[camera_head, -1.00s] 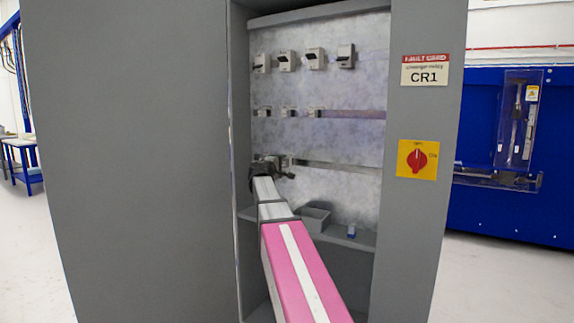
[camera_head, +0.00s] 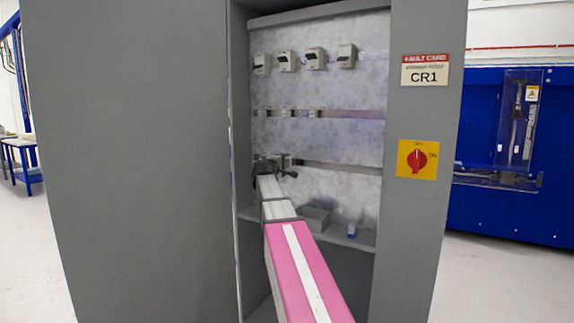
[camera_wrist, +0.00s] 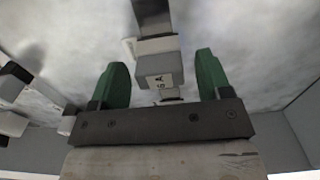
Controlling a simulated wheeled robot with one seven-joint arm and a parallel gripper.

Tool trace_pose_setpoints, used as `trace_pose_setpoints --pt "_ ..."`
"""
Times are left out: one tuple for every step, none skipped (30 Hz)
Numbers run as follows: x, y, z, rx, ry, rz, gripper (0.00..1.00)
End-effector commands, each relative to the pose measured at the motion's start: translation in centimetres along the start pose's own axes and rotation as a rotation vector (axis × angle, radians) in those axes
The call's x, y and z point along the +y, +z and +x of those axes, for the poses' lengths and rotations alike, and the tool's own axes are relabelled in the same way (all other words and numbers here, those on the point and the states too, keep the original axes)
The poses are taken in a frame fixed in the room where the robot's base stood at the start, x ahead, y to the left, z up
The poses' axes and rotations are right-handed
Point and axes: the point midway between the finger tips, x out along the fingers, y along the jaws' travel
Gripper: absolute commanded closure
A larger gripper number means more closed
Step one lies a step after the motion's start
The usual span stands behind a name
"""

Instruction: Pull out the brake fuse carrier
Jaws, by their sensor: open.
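In the wrist view a grey and white fuse carrier (camera_wrist: 160,68) with small dark lettering, including an "A", sits on a dark rail. My gripper (camera_wrist: 162,75) is open, with one green finger on each side of the carrier. Gaps show between both fingers and the carrier. In the head view my gripper (camera_head: 271,167) is at the lowest rail (camera_head: 335,167) inside the cabinet. My wrist hides most of the carrier there. I cannot tell from the pictures which carrier is the brake one.
Several grey units (camera_head: 316,58) line the top rail, and smaller ones (camera_head: 287,113) the middle rail. A grey bin (camera_head: 316,217) and a small blue-white item (camera_head: 352,230) sit on the shelf (camera_head: 362,241). A red switch (camera_head: 417,161) is on the right cabinet face. Other blocks (camera_wrist: 14,80) stand left in the wrist view.

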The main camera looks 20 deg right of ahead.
Motion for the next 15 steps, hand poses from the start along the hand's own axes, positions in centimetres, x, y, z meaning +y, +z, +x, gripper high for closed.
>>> trace_pose_setpoints --pt "0.00 0.00 0.00 0.000 0.000 0.000 0.29" --pt "0.00 0.00 0.00 0.000 0.000 0.000 0.29" --pt "0.00 0.00 0.00 0.000 0.000 0.000 0.29" --pt "0.00 0.00 0.00 0.000 0.000 0.000 0.29" --pt "0.00 0.00 0.00 0.000 0.000 0.000 0.29" --pt "0.00 0.00 0.00 0.000 0.000 0.000 0.29" --pt "-0.01 0.00 0.00 0.000 0.000 0.000 0.29" --pt "-0.01 0.00 0.00 0.000 0.000 0.000 0.29" --pt "-0.01 0.00 0.00 0.000 0.000 0.000 0.29" --pt "-0.01 0.00 0.00 0.000 0.000 0.000 0.29" --pt "-0.01 0.00 0.01 0.000 0.000 0.000 0.29" --pt "-0.01 0.00 0.00 0.000 0.000 0.000 0.32" --pt "-0.01 0.00 0.00 0.000 0.000 0.000 0.42" --pt "-0.01 0.00 0.00 0.000 0.000 0.000 0.52" --pt "-0.01 0.00 0.00 0.000 0.000 0.000 0.65"
